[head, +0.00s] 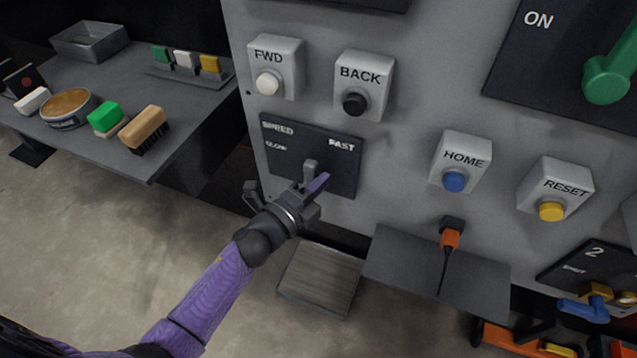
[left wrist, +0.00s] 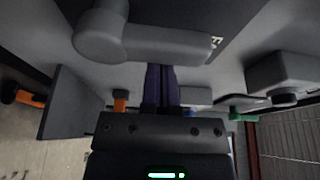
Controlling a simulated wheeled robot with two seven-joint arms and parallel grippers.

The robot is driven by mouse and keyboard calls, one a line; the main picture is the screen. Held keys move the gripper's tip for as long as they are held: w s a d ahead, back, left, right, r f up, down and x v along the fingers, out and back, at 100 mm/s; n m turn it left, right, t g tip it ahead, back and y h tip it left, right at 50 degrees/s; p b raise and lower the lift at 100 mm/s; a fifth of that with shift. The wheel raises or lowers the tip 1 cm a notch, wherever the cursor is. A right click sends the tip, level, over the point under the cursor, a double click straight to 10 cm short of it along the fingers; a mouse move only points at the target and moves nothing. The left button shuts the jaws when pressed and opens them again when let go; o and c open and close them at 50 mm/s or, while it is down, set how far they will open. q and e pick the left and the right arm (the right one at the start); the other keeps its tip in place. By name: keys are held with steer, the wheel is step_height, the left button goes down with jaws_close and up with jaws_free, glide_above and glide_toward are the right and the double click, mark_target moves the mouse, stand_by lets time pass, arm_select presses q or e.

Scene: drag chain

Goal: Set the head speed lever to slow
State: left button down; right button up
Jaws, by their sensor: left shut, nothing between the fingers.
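The dark speed panel (head: 340,167) is on the grey machine front, marked SPEED, SLOW on the left and FAST on the right. The grey lever (head: 310,168) stands out from the panel's lower middle, partly hidden by my left gripper. In the left wrist view the lever (left wrist: 160,42) is a thick grey bar with a round end, crossing just beyond my fingertips. My left gripper (head: 319,183) has its purple fingers shut and empty, close to the lever at its lower right. I cannot tell whether they touch. My right gripper is not in view.
The FWD (head: 276,67) and BACK (head: 364,85) button boxes sit above the panel. HOME (head: 460,162) and RESET (head: 555,190) boxes are to the right. A grey shelf (head: 435,273) juts out below. A side table (head: 180,115) with brushes stands at left.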

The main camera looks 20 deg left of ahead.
arm_select(q)
steer(key=shift+a, duration=0.15)
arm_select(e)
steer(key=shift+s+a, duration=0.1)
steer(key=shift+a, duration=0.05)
arm_select(q)
steer(key=shift+a+n, duration=0.1)
steer(key=shift+n, duration=0.2)
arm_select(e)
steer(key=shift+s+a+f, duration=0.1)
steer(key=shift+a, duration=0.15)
